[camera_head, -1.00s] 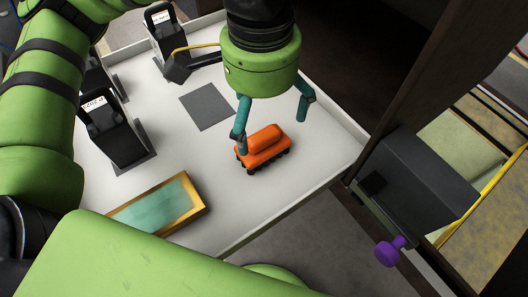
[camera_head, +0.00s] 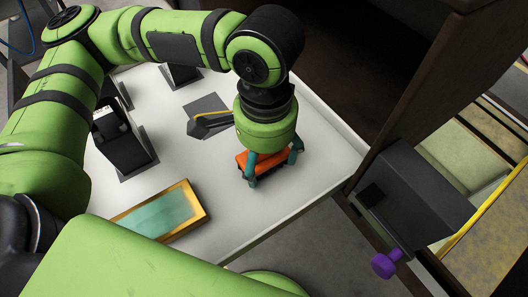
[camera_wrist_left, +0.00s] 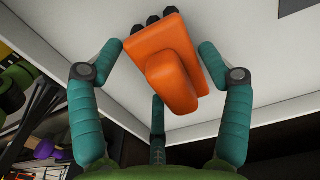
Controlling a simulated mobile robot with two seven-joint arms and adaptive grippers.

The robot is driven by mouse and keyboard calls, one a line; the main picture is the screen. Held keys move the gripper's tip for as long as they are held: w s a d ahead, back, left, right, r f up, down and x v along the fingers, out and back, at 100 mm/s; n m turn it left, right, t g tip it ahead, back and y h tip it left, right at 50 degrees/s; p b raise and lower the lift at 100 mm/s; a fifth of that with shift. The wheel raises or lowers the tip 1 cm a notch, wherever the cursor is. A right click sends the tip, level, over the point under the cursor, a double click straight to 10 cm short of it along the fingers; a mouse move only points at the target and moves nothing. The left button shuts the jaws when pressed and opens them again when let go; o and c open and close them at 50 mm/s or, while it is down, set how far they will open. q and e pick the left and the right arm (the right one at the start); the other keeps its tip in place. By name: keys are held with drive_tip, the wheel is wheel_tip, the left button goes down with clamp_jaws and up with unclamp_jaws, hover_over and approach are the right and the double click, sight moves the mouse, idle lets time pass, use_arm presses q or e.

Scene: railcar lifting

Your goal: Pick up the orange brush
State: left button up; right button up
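The orange brush (camera_head: 262,162) lies on the white tray-like table (camera_head: 232,212), near its right side. My left gripper (camera_head: 274,168) is right above it, pointing down, with teal fingers on either side of it. In the left wrist view the orange brush (camera_wrist_left: 160,58) sits between the spread fingers of my left gripper (camera_wrist_left: 161,48), with dark bristle tufts along its edge. The gripper hides part of the brush in the head view. My right gripper is not in view.
A gold-edged teal pad (camera_head: 160,212) lies at the table's front left. A black holder (camera_head: 122,140) stands behind it, with others farther back. A grey box (camera_head: 418,185) with a purple knob (camera_head: 385,265) is off the right edge.

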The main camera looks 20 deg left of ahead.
sight(264, 160)
use_arm(q)
drive_tip(key=c, duration=0.4)
drive_tip(key=shift+r, duration=0.45)
drive_tip(key=r, duration=0.1)
drive_tip(key=r+b, duration=0.1)
drive_tip(key=r, duration=0.1)
drive_tip(key=shift+s+r, duration=0.2)
drive_tip(key=shift+r, duration=0.1)
drive_tip(key=s+r, duration=0.2)
drive_tip(key=s, duration=0.1)
drive_tip(key=s+a+r, duration=0.1)
drive_tip(key=s+r, duration=0.1)
drive_tip(key=s, duration=0.2)
drive_tip(key=s+a+r+b, duration=0.1)
drive_tip(key=s+r, duration=0.1)
drive_tip(key=s, duration=0.2)
drive_tip(key=shift+r, duration=0.3)
drive_tip(key=shift+o, duration=1)
drive_tip(key=shift+r, duration=0.1)
